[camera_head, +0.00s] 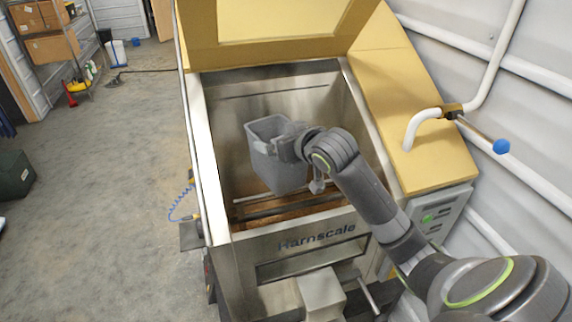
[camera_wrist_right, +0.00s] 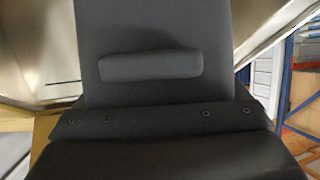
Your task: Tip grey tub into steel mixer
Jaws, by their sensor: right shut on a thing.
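The grey tub (camera_head: 277,165) hangs over the open hopper of the steel mixer (camera_head: 211,160), slightly tilted in the head view. My right gripper (camera_head: 290,146) is shut on the grey tub at its right side. The tub's grey wall with a raised bar (camera_wrist_right: 150,66) fills the middle of the right wrist view. Inside the mixer, brown material (camera_head: 290,208) and metal bars show below the tub. The tub's contents cannot be made out. My left gripper is not in view.
The mixer's yellow lid (camera_head: 275,24) stands raised at the back. A pipe with a blue-knobbed lever (camera_head: 501,146) and a control box with a green light (camera_head: 430,217) are at the right. The floor (camera_head: 110,180) at the left is mostly clear, with a dark green box (camera_head: 14,175).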

